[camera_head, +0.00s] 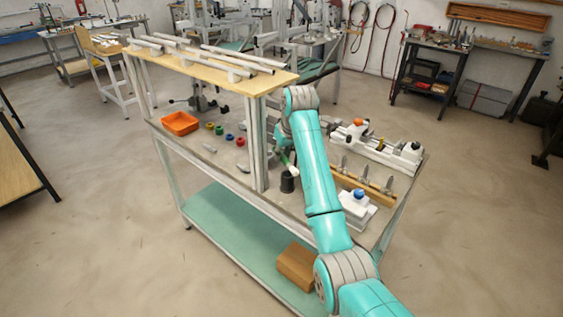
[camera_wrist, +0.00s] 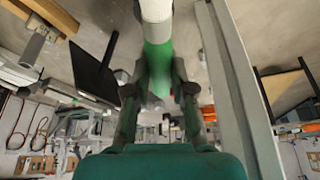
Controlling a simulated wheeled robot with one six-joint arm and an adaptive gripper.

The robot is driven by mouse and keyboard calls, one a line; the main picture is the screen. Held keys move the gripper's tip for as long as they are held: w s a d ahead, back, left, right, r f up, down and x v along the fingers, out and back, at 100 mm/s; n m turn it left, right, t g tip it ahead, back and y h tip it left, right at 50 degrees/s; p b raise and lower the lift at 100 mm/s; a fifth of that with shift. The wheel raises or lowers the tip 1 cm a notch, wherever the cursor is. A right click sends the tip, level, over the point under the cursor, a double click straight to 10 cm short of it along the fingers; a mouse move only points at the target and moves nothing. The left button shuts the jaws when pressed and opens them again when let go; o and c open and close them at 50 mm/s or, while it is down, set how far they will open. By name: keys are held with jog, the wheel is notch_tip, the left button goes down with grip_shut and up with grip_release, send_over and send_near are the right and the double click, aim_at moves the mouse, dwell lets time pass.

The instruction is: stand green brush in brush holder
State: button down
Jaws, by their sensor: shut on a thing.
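The green brush (camera_wrist: 158,66) is between the two dark fingers of my gripper (camera_wrist: 159,92) in the wrist view, and the gripper is shut on it. Its white end (camera_wrist: 156,12) runs out at the top of that view. In the head view the brush (camera_head: 284,158) is tilted, with its white end (camera_head: 292,171) low, just above or at the mouth of the dark brush holder (camera_head: 287,183). I cannot tell whether the end is inside the mouth. My arm hides most of the gripper there. The holder is not clear in the wrist view.
A raised wooden shelf (camera_head: 200,62) with pipes stands left of my arm. On the bench are an orange tray (camera_head: 180,123), several small coloured rings (camera_head: 219,130), a white fixture with a blue knob (camera_head: 357,208), a wooden rack (camera_head: 362,184) and a white jig (camera_head: 380,146).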

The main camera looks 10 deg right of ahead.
aim_at(284, 157)
jog(key=shift+f, duration=1.75)
jog(key=shift+f, duration=0.1)
jog(key=c, duration=1)
grip_release()
